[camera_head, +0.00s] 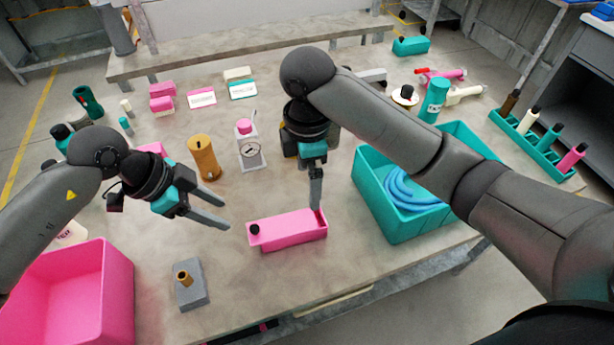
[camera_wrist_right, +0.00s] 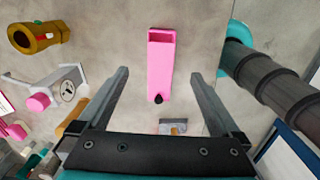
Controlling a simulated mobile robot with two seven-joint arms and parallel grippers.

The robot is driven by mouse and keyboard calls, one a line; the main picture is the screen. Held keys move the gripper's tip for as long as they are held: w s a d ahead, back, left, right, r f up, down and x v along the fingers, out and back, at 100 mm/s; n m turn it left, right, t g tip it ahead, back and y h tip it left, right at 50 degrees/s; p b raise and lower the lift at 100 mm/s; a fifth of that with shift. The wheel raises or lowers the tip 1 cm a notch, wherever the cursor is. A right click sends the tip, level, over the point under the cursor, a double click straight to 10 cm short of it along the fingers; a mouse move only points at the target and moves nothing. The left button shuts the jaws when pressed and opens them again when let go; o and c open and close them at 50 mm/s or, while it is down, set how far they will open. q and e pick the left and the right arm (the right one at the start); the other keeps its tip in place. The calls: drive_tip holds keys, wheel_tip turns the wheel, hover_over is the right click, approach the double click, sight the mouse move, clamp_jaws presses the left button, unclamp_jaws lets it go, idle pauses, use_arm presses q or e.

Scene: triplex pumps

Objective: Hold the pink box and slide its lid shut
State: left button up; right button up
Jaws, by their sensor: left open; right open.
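The pink box (camera_head: 290,232) lies on the table front centre, with a black knob (camera_head: 254,229) at its left end. In the right wrist view the box (camera_wrist_right: 161,68) shows a gap (camera_wrist_right: 161,36) at the end away from the knob. My left gripper (camera_head: 226,216) is open and empty, just left of the knob end and apart from it. My right gripper (camera_head: 316,208) points down at the box's right end; its fingers overlap in the head view, so contact is unclear. The right wrist view shows them spread, with nothing between the tips.
A teal bin (camera_head: 362,200) with a blue hose stands close right of the box. A grey block (camera_head: 193,292) with a brass piece sits front left, beside a large pink bin (camera_head: 122,290). A scale (camera_head: 251,160) and a yellow-brown cylinder (camera_head: 204,158) stand behind.

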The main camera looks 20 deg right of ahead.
sight(307, 220)
wheel_tip(307, 220, down, 15)
drive_tip(key=shift+s+a+f, duration=0.1)
drive_tip(key=shift+a+f, duration=0.05)
idle(0.4)
